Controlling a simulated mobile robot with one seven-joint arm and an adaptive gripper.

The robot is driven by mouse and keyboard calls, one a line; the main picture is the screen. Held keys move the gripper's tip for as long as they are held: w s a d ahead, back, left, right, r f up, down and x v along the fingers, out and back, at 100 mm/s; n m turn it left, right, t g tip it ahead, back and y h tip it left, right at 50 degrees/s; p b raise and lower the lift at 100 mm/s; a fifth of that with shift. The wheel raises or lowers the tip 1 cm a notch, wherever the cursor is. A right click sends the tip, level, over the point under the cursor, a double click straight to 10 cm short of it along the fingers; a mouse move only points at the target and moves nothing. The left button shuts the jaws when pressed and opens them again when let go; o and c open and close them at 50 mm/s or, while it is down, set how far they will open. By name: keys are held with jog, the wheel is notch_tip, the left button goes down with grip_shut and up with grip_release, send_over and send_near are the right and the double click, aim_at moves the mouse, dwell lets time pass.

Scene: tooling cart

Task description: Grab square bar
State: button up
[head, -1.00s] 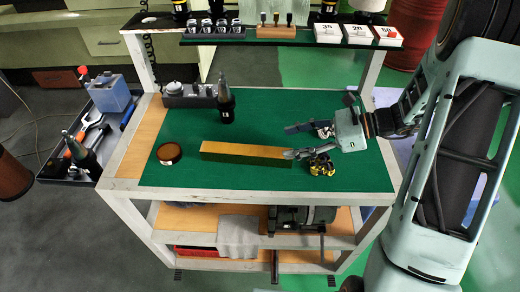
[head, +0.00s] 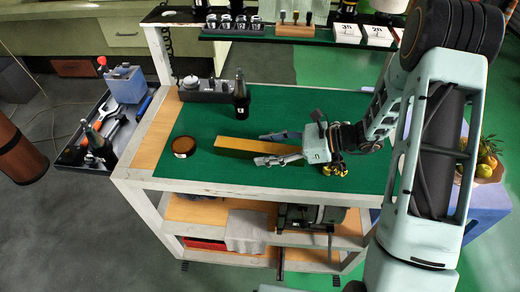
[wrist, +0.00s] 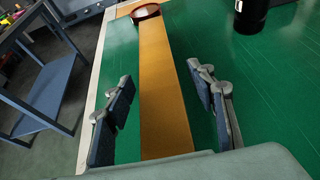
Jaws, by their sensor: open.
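The square bar (head: 240,145) is a long wooden-coloured bar lying flat on the green top of the cart. My gripper (head: 268,148) is open at the bar's right end, with one finger on the far side and one on the near side in the head view. In the wrist view the bar (wrist: 163,80) runs lengthwise between the two open fingers (wrist: 165,105), with a gap on each side. Whether the fingers are down at the bar's height is hard to tell. The bar's right end is hidden by my gripper.
A round brown-rimmed container (head: 184,146) stands just past the bar's left end. A dark bottle-shaped tool holder (head: 241,96) stands behind the bar. Yellow pieces (head: 334,169) lie beside my gripper. A grey block with fittings (head: 205,90) is at the back left. The front-left green surface is clear.

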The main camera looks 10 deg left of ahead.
jog(key=shift+a+f, duration=0.15)
jog(key=shift+a, duration=0.15)
jog(key=shift+c, duration=0.5)
grip_shut()
